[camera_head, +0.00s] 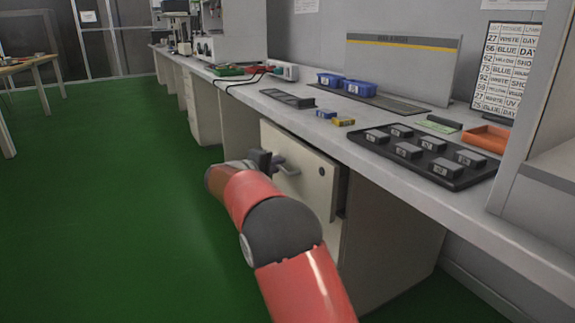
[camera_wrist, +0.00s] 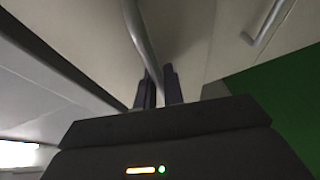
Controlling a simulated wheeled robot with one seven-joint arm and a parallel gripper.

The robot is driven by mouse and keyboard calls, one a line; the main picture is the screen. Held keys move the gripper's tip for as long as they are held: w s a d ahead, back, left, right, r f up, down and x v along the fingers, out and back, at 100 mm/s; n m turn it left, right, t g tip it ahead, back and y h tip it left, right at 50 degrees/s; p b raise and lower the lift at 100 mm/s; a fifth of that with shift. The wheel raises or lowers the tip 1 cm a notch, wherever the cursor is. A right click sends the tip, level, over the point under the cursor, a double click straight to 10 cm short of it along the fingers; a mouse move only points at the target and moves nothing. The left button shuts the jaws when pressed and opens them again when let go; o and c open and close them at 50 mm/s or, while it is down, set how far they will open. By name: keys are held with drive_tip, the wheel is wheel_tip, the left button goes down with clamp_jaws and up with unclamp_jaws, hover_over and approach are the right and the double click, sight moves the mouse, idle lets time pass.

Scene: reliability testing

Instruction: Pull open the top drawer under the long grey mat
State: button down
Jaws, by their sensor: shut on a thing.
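The cream top drawer (camera_head: 305,178) is in a cabinet under the bench. Its front stands out a little from the cabinet, with a dark gap along its right edge. My gripper (camera_head: 266,160) is at its front, shut on the grey bar handle (camera_head: 287,168). In the wrist view the two dark fingers (camera_wrist: 159,87) close around the curved handle (camera_wrist: 139,35). The drawer's inside is hidden. A long grey mat (camera_head: 402,104) lies on the bench above, with blue bins on it.
A black tray (camera_head: 385,151) with several grey blocks lies on the bench, near an orange tray (camera_head: 487,138). A second handle (camera_wrist: 268,22) shows in the wrist view. The green floor (camera_head: 110,200) to the left is clear.

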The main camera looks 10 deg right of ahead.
drive_tip(key=s+a+p, duration=0.3)
drive_tip(key=s+a, duration=0.1)
drive_tip(key=a, duration=1)
drive_tip(key=s+a+p, duration=0.3)
drive_tip(key=s+a, duration=0.2)
drive_tip(key=a, duration=0.9)
drive_tip(key=shift+s+a, duration=0.15)
drive_tip(key=shift+f, duration=0.1)
drive_tip(key=c, duration=1.8)
unclamp_jaws()
drive_tip(key=v, duration=0.7)
drive_tip(key=shift+s+a+p, duration=0.25)
drive_tip(key=shift+a+p, duration=0.05)
drive_tip(key=shift+p, duration=0.15)
